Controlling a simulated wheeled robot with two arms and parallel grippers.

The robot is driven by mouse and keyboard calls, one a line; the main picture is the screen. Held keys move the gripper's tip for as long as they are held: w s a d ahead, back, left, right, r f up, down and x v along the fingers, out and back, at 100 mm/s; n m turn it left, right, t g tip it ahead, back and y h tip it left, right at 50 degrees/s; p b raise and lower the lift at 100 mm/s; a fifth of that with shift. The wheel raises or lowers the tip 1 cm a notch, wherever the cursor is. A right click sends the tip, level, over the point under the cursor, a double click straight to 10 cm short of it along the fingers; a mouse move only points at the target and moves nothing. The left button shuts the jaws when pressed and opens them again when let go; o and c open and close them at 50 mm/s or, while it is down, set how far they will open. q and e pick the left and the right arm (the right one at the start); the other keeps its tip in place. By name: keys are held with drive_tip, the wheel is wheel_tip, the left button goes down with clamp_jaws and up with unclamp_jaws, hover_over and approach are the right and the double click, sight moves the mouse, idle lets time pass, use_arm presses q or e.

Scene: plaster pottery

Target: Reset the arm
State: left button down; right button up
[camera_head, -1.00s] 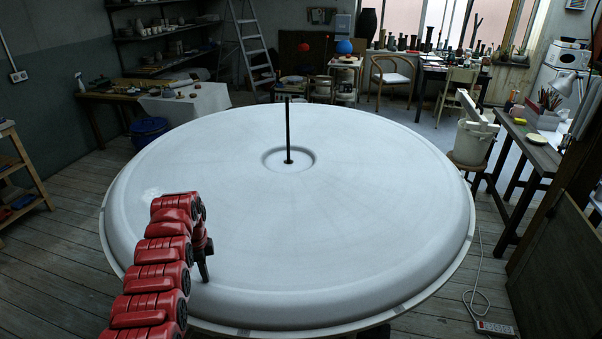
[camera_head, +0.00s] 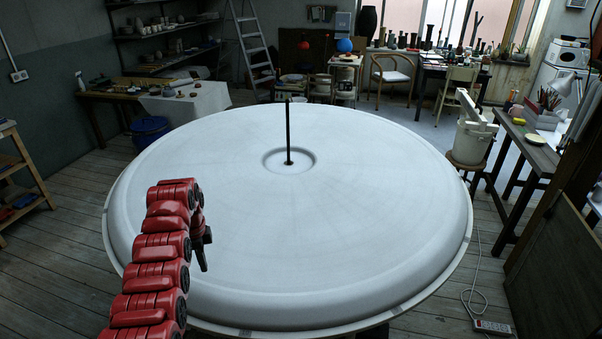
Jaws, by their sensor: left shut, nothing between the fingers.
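My left arm, red and jointed, comes in from the lower left over the near-left part of a big round white plaster disc (camera_head: 330,230). My left gripper (camera_head: 204,268) points down at the end of that arm, above the disc's near-left surface. It is shut and holds nothing. A thin black rod (camera_head: 288,130) stands upright in the round hollow at the disc's middle, well apart from the gripper. My right gripper is not in view.
A stool with a white bucket (camera_head: 473,140) and a dark worktable (camera_head: 530,150) stand right of the disc. A blue tub (camera_head: 150,131) and a cloth-covered table (camera_head: 187,103) are at the back left. A power strip (camera_head: 492,327) lies on the floor. The disc's top is clear.

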use_arm(q)
drive_tip(key=shift+r, duration=0.7)
